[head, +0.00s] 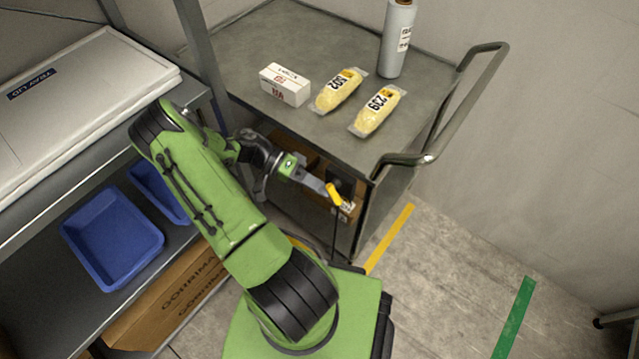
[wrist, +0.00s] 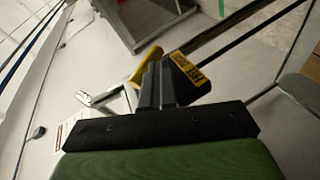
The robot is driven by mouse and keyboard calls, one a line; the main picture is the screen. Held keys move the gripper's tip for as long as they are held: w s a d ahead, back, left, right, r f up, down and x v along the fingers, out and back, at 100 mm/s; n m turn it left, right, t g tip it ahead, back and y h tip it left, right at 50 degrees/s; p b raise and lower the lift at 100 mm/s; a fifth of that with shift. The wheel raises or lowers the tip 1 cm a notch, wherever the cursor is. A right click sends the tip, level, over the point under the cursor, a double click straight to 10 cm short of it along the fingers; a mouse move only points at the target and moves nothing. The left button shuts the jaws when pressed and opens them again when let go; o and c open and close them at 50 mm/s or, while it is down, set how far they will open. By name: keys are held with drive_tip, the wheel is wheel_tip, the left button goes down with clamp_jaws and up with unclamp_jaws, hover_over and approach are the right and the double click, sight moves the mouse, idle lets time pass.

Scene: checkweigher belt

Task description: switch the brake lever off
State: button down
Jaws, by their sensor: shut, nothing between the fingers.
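The brake lever (head: 334,194) has a yellow grip and stands at the lower front corner of the grey cart. In the wrist view a yellow grip (wrist: 146,66) shows just beyond my fingertips, partly hidden by them. My gripper (head: 322,187) is shut and empty, with its fingertips right beside the lever. In the wrist view the dark fingers of my gripper (wrist: 156,70) are together. I cannot tell whether they touch the lever. A yellow label with black print (wrist: 188,67) sits just right of the fingers.
The cart (head: 300,45) carries a white box (head: 285,85), two yellow packs (head: 339,90) (head: 377,111) and a grey bottle (head: 397,40). Its tubular handle (head: 455,105) juts out at right. Blue bins (head: 112,240) sit on a shelf at left.

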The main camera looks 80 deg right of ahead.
wheel_tip(320, 180, up, 8)
drive_tip(key=p, duration=0.1)
drive_tip(key=shift+s+a+f+m+p, duration=0.15)
drive_tip(key=shift+s+m+p, duration=0.15)
drive_tip(key=shift+s+p, duration=0.1)
drive_tip(key=w+d+r+m+t+h+p, duration=0.1)
drive_tip(key=w+d+r+t+h+p, duration=0.1)
drive_tip(key=w+r+t, duration=0.4)
drive_tip(key=w+t+h, duration=0.1)
drive_tip(key=w+t, duration=0.1)
drive_tip(key=t, duration=0.1)
drive_tip(key=shift+w, duration=0.15)
